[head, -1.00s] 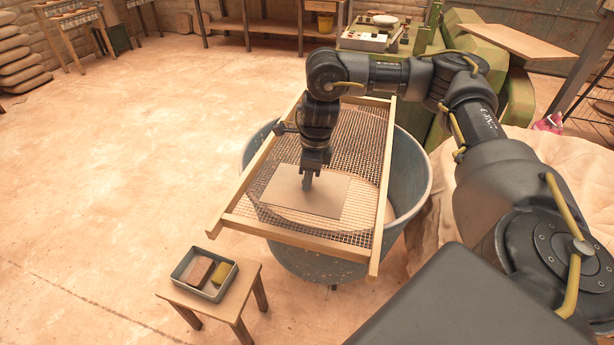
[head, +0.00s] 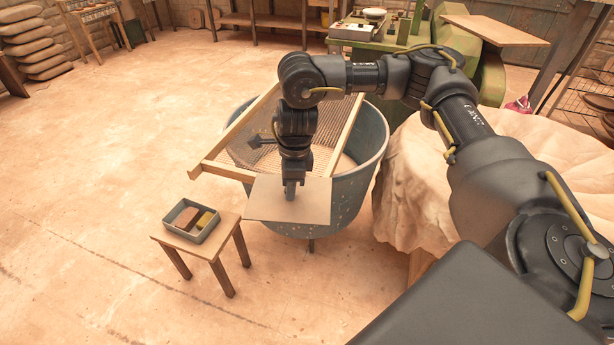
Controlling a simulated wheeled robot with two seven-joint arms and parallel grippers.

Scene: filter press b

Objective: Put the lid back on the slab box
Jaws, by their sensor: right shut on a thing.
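The lid, a thin flat tan-grey panel (head: 262,203), is held in my right gripper (head: 290,193), which points down and is shut on it near its middle. It is raised in front of the tub and hides part of the tub's rim and of the sieve's near edge. The slab box, a small open grey-blue box (head: 203,236), stands on a low wooden stool to the left of the lid, apart from it. My left gripper is not in view.
A wood-framed mesh sieve (head: 346,137) lies across a blue-grey round tub (head: 367,165). The stool (head: 223,238) stands at front left. A cloth-covered mound (head: 425,190) is at right, and a green machine (head: 455,40) stands behind. The floor at left is clear.

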